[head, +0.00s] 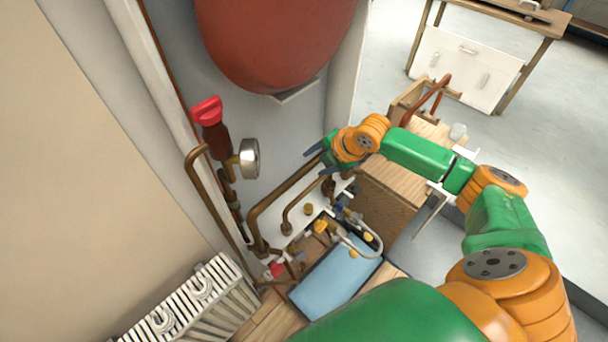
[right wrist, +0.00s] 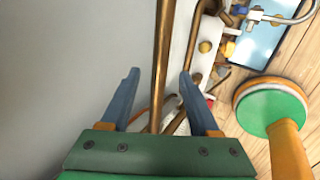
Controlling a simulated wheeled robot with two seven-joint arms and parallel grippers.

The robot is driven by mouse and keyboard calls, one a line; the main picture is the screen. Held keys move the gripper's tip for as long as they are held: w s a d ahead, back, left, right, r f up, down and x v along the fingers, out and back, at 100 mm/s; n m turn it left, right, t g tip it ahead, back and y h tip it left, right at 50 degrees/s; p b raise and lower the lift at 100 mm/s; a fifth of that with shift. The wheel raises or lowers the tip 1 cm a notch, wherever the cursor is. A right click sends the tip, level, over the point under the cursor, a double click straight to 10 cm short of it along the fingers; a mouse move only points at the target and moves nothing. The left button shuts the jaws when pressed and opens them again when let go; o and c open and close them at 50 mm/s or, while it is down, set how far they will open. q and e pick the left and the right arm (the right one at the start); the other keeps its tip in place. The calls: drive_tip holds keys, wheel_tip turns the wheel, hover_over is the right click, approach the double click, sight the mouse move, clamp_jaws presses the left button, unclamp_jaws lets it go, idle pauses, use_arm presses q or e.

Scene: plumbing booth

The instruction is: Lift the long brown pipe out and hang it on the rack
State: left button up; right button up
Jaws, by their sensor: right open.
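The long brown pipe (head: 283,189) runs up from the manifold corner beside the grey wall, and its upper end reaches my right gripper (head: 318,163). In the right wrist view the pipe (right wrist: 163,60) passes between the two blue fingers of the right gripper (right wrist: 159,75). The fingers are apart, with a gap on each side of the pipe. The pipe's lower end is hard to make out among the fittings. My left gripper is out of view. I cannot pick out the rack for certain.
A red tank (head: 275,40) hangs above, and a gauge (head: 249,158) and red-handled valve (head: 207,112) are at left. Smaller pipes, valves and a blue panel (head: 335,275) crowd below. A white radiator (head: 195,305) stands lower left. A wooden toolbox (head: 408,100) sits at right.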

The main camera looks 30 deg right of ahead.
sight(312, 165)
drive_tip(key=x, duration=0.4)
drive_tip(key=shift+s+f, duration=0.1)
drive_tip(key=shift+w+a+f, duration=0.15)
drive_tip(key=shift+w, duration=0.1)
drive_tip(key=shift+s, duration=0.15)
clamp_jaws()
idle(0.9)
